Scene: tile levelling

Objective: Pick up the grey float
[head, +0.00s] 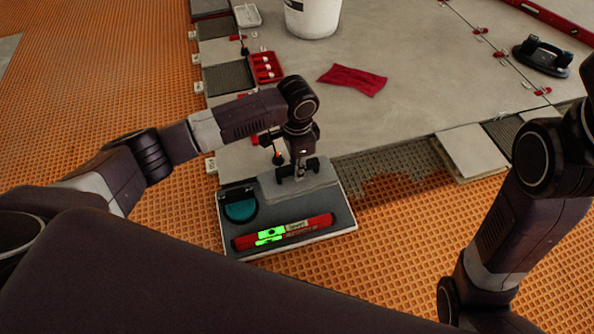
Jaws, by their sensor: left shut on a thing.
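The grey float (318,191) is a flat grey plate at the back part of a shallow pale-rimmed tray (222,236), below the middle of the head view. My left gripper (298,171) points down over it and is shut on its dark handle. The gripper hides part of the handle. I cannot tell whether the float rests in the tray or is slightly raised. My right arm comes up at the right edge, and its gripper is out of the picture.
A red level (310,227) with green marks and a teal tool (241,207) lie in the tray. Behind are a red cloth (352,79), a white bucket (312,15), a red box (265,67) and a black-handled tool (542,56). The tiled floor between is mostly clear.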

